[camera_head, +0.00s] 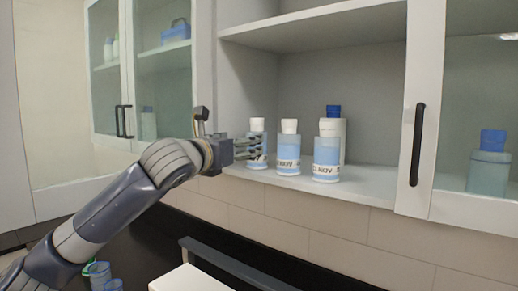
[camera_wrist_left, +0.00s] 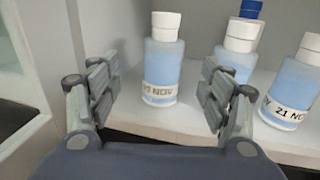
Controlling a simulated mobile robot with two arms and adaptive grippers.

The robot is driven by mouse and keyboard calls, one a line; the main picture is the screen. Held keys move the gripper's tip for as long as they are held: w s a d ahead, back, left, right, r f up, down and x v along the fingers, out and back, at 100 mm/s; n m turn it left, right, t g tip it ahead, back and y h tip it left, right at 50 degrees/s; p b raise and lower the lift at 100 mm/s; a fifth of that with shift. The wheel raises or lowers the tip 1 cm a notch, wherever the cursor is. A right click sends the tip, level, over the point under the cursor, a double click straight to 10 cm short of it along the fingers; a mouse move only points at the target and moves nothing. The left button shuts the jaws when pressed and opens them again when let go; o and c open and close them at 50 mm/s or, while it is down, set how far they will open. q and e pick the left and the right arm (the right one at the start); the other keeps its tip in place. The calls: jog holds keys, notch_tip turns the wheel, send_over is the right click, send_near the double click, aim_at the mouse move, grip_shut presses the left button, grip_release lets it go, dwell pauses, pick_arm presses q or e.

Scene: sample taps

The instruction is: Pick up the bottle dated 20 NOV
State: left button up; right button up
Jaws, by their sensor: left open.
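Several pale blue bottles with white caps and date bands stand upright on the cabinet shelf. In the left wrist view, one bottle (camera_wrist_left: 162,65) stands between my left gripper's (camera_wrist_left: 155,95) open fingers, slightly beyond them; its band reads NOV, with the number hard to read. A bottle at the right (camera_wrist_left: 292,88) reads 21 NOV. Another bottle (camera_wrist_left: 236,55) is partly hidden behind the right finger. In the head view, my left gripper (camera_head: 250,150) is at the leftmost bottle (camera_head: 257,127) and covers part of it. The middle bottle (camera_head: 288,150) and right bottle (camera_head: 326,158) also show. My right gripper is not in view.
A blue-capped bottle (camera_head: 333,112) stands behind the right bottle. The shelf (camera_head: 365,186) has a front edge below the bottles. A cabinet door with a black handle (camera_head: 417,145) is at the right, and glass doors (camera_head: 160,85) are at the left.

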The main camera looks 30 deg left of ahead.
aim_at(254, 169)
pick_arm(q)
jog(key=w+p, duration=0.1)
jog(key=w, duration=0.1)
jog(key=w+p, duration=0.1)
jog(key=w, duration=0.2)
jog(key=w+p, duration=0.1)
jog(key=w, duration=0.1)
jog(key=shift+w+a+f, duration=0.15)
jog(key=shift+a+f, duration=0.1)
jog(key=shift+a, duration=0.05)
jog(key=shift+w+f, duration=0.1)
jog(key=shift+w, duration=0.3)
jog(key=c, duration=1.3)
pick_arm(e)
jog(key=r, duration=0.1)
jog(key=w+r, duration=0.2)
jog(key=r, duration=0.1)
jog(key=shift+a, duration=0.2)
